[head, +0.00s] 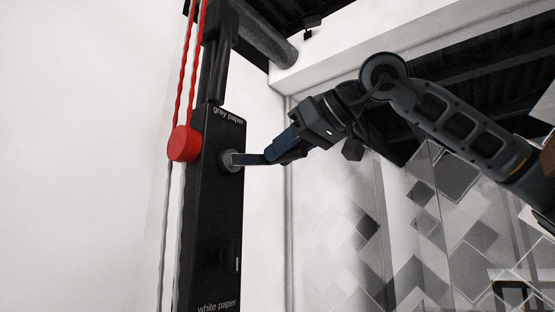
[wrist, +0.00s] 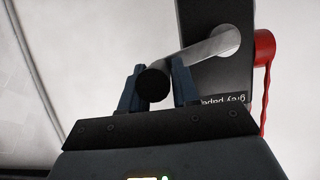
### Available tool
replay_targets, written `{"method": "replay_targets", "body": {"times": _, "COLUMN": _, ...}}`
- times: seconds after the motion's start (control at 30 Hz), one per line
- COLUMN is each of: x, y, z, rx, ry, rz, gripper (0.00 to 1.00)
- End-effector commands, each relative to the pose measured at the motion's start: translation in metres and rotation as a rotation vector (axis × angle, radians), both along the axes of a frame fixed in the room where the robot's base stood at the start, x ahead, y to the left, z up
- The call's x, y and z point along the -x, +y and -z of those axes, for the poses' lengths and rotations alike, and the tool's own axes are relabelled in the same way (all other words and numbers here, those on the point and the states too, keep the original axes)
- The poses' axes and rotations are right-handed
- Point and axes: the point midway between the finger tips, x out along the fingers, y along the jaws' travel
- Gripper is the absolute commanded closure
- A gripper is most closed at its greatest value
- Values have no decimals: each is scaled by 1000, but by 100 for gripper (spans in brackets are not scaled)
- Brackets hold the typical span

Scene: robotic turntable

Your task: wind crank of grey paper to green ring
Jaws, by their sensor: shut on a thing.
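A tall black panel (head: 216,205) carries the label "grey paper" near its top. The grey paper crank (head: 231,161) sits just below that label, its hub on the panel's face. In the wrist view its pale grey arm (wrist: 205,48) runs from the panel to a dark round handle end (wrist: 153,83). My gripper (head: 270,156) is shut on the crank handle, reaching in from the right. In the wrist view the fingers of my gripper (wrist: 157,86) stand on both sides of the handle. I see no green ring in either view.
A red weight (head: 184,144) hangs on a red and white cord left of the panel; it also shows in the wrist view (wrist: 264,47). A lower knob (head: 230,256) sits above the "white paper" label. A patterned wall (head: 370,230) stands at the right.

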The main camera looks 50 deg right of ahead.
Motion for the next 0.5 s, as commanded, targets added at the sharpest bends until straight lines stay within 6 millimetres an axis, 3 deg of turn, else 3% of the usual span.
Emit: {"method": "replay_targets", "body": {"times": 0.5, "x": 7, "y": 6, "z": -6, "rx": -1, "ry": -3, "rz": -9, "gripper": 100}}
